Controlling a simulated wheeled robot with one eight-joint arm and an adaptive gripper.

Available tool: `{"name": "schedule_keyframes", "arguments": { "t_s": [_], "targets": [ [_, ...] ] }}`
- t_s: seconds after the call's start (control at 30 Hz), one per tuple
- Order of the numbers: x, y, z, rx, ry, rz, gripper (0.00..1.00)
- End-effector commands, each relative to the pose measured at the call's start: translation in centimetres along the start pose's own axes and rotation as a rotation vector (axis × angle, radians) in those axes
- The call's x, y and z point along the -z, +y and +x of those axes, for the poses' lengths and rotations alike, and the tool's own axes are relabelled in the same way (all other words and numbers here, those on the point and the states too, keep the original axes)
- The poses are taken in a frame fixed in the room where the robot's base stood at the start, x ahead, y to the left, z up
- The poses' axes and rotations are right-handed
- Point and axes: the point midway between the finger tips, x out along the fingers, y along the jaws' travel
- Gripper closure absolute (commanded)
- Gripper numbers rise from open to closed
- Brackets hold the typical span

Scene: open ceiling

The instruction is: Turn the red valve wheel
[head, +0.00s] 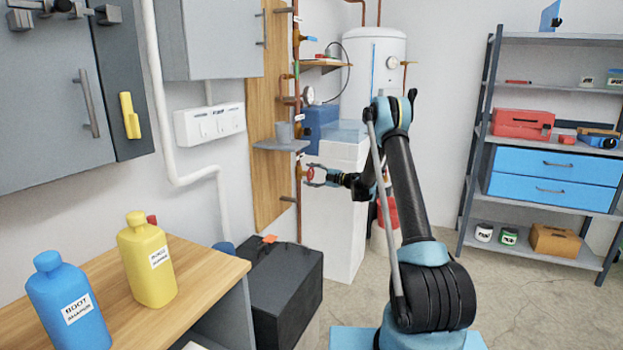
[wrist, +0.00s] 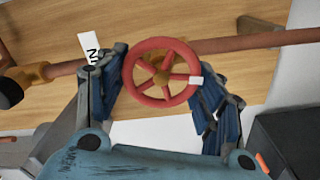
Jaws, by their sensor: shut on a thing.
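The red valve wheel (wrist: 162,73) is a spoked ring on a copper pipe in the wrist view, with a brass hub and a white mark on its right rim. In the head view the wheel (head: 310,174) is small, on the pipe along the wooden board. My gripper (wrist: 162,84) has its two blue-padded fingers on the left and right sides of the rim, closed on the wheel. In the head view my gripper (head: 313,175) reaches left to the wheel. The valve body behind the wheel is mostly hidden.
A small grey shelf (head: 281,145) with a cup sits just above the wheel. A black box (head: 283,290) stands below on the floor. A white pedestal (head: 337,220) is close behind my gripper. A wooden bench (head: 195,295) holds blue and yellow bottles.

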Motion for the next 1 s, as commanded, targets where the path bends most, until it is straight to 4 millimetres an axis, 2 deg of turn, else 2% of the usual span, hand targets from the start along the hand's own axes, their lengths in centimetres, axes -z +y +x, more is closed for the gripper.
{"name": "schedule_keyframes", "arguments": {
  "t_s": [0.4, 0.97, 1.0],
  "targets": [
    [0.22, -0.49, 0.07, 0.006, 0.005, -0.202, 0.62],
    [0.21, -0.56, 0.07, 0.006, 0.006, -0.233, 0.62],
    [0.20, -0.56, 0.07, 0.006, 0.005, -0.233, 0.35]
  ]
}}
